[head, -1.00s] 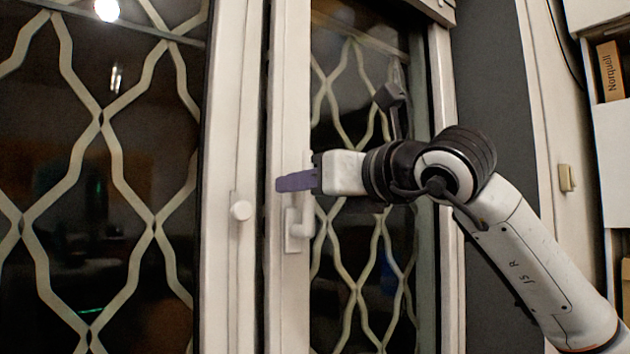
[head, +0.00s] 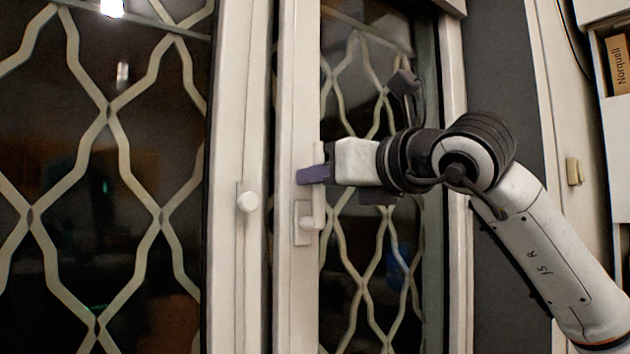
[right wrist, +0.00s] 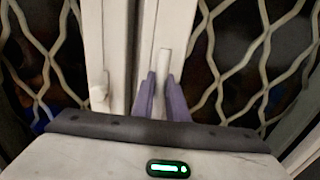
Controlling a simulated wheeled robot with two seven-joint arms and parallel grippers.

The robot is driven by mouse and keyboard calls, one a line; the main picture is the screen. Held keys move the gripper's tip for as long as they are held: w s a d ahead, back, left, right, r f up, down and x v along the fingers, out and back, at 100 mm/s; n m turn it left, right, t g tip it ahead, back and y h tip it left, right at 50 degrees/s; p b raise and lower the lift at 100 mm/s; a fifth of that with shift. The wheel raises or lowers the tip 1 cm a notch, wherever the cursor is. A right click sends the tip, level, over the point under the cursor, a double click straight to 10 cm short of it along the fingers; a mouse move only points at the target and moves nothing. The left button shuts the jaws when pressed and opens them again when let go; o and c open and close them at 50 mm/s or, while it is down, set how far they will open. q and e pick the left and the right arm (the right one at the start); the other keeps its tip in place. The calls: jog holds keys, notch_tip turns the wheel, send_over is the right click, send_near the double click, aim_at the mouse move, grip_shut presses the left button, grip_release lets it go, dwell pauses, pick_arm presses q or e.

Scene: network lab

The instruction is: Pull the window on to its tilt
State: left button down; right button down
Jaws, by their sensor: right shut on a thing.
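The window sash (head: 297,100) is a white frame around a dark pane with a lattice behind it. Its white handle (head: 303,222) has a plate on the sash, low at centre in the head view. My right gripper (head: 312,175) has purple fingers and reaches in from the right, just above the plate. In the right wrist view the right gripper (right wrist: 163,95) has its fingers on both sides of the white handle lever (right wrist: 163,62), shut on it. In the head view the gripper hides much of the lever. I see no clear gap of a tilted sash. My left gripper is out of view.
A second white window frame (head: 232,120) with a round knob (head: 248,202) stands to the left. The dark grey wall (head: 505,90) is to the right. A shelf with a cardboard box (head: 617,65) stands at the far right.

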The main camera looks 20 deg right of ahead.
jog(key=b+v, duration=0.3)
jog(key=v, duration=0.4)
jog(key=shift+r, duration=0.2)
jog(key=c, duration=1.4)
grip_release()
jog(key=shift+s+d, duration=0.1)
jog(key=shift+o, duration=0.2)
jog(key=b+v, duration=0.3)
jog(key=v, duration=0.7)
jog(key=shift+f, duration=0.3)
